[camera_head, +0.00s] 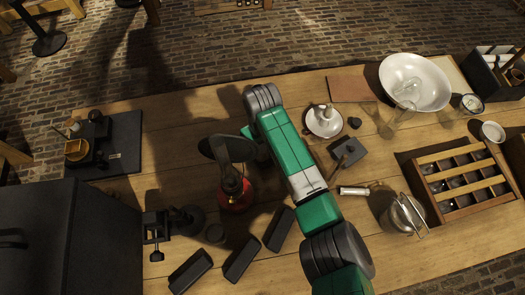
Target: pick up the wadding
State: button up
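I cannot tell for certain which thing is the wadding. A small white lump (324,113) in a pale saucer (322,129), right of my arm, may be it, but it is too small to be sure. My green and grey arm reaches up the middle of the table and bends back down on the left. My dark gripper (232,180) is at the arm's end, just above or at a red round object (238,202). Its fingers are too dark and small to show whether they are open or touch that object. The saucer is well to the right of it.
Several black blocks (243,259) lie below the gripper, and a black clamp (155,228) is left. A white bowl (437,95), a compartmented wooden tray (440,218) and a metal pot (399,218) stand right.

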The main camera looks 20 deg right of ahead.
aim_at(262, 147)
notch_tip(262, 147, down, 3)
jog(key=shift+r, duration=0.25)
jog(key=c, duration=1)
notch_tip(262, 147, up, 10)
jog(key=p, duration=0.2)
jog(key=shift+p, duration=0.3)
jog(key=shift+c, duration=0.2)
